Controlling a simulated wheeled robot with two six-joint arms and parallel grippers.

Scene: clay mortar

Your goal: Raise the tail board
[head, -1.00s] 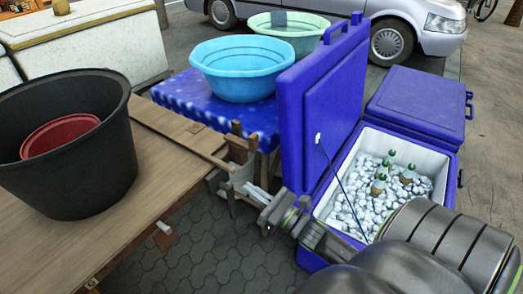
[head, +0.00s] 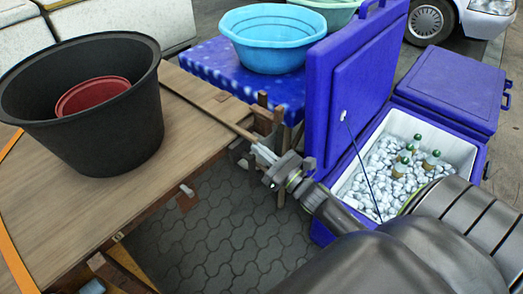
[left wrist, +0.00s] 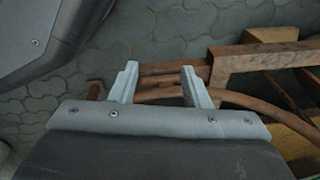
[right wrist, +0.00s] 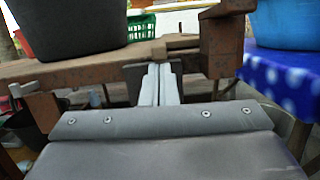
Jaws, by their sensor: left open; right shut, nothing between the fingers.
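A wooden cart bed (head: 190,125) fills the left of the head view. A narrow wooden rail (head: 205,108) runs along its far right edge to a short post (head: 263,118). I cannot tell which part is the tail board. My right gripper (head: 260,152) is shut and empty, just in front of that post. In the right wrist view its closed fingers (right wrist: 158,84) point at a brown wooden beam (right wrist: 90,68); contact is unclear. My left gripper (left wrist: 161,86) is open and empty in the left wrist view, over paving near a brown frame (left wrist: 262,57) and a curved bar (left wrist: 245,97).
A black tub (head: 85,110) with a red bowl (head: 92,96) inside stands on the cart. A blue basin (head: 267,40) sits on a blue-covered table (head: 205,75). An open blue cooler (head: 352,95) of ice and bottles stands right, close to my right arm. Paving (head: 200,235) lies between.

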